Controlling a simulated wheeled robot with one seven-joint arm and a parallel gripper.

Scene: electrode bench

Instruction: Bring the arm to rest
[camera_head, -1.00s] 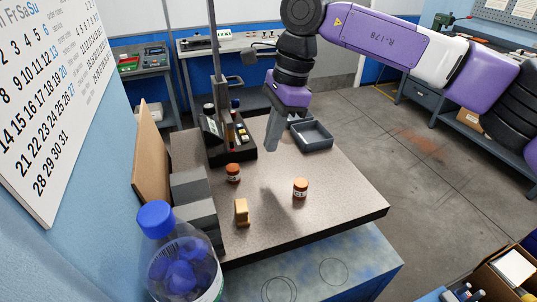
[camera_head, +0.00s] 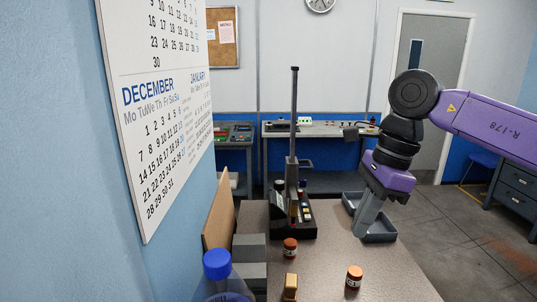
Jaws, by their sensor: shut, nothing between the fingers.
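My gripper (camera_head: 360,230) hangs from the purple and black arm at the right of the head view. Its grey fingers point down and slightly left over the bench. The fingers are shut and hold nothing. They overlap the left part of the dark grey tray (camera_head: 381,236) in the picture; I cannot tell whether they are above it or in front of it. The arm reaches in from the right edge, bent at a black joint.
On the speckled bench (camera_head: 330,262) stand a black stand with a tall post (camera_head: 294,110), two orange-capped jars (camera_head: 290,248) (camera_head: 354,277) and a tan block (camera_head: 290,287). Grey blocks (camera_head: 250,275) and a blue-capped bottle (camera_head: 217,264) are at the left. A calendar (camera_head: 160,130) hangs on the left wall.

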